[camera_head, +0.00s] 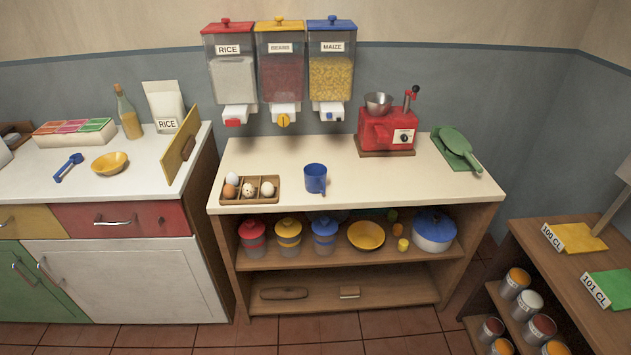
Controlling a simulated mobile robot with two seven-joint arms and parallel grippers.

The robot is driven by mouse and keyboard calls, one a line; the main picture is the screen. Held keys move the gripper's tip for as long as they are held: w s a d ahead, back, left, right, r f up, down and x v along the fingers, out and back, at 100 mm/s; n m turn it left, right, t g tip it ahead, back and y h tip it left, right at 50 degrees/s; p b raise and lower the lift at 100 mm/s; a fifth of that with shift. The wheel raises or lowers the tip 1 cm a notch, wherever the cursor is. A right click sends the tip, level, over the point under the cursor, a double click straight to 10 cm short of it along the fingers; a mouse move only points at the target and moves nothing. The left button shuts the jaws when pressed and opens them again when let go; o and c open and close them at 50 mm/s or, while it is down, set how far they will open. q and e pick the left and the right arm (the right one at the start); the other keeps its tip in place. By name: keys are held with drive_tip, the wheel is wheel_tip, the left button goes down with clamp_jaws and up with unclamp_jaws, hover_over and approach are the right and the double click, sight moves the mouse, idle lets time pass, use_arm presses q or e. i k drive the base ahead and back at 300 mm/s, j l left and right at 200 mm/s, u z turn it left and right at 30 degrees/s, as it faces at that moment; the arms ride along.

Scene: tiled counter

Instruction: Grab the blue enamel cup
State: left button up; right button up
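The blue enamel cup (315,178) stands upright on the pale top of the middle counter (350,195), near its front edge. Its handle faces the front. The wooden egg tray is just to its left, with a small gap between them. The cup is fully in view and nothing covers it. Neither of my grippers shows in the head view.
The egg tray (228,193) holds several eggs. Rice, beans and maize dispensers (232,80) hang on the wall above. The counter to the cup's right is clear.

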sight(314, 174)
drive_tip(key=i+l+u, duration=0.15)
drive_tip(key=l, duration=0.3)
drive_tip(key=i+l+u, duration=0.1)
drive_tip(key=l, duration=0.4)
drive_tip(key=i+l+u, duration=0.15)
drive_tip(key=l, duration=0.3)
drive_tip(key=i+l+u, duration=0.15)
drive_tip(key=l, duration=0.35)
drive_tip(key=i+l+u, duration=0.1)
drive_tip(key=l, duration=0.45)
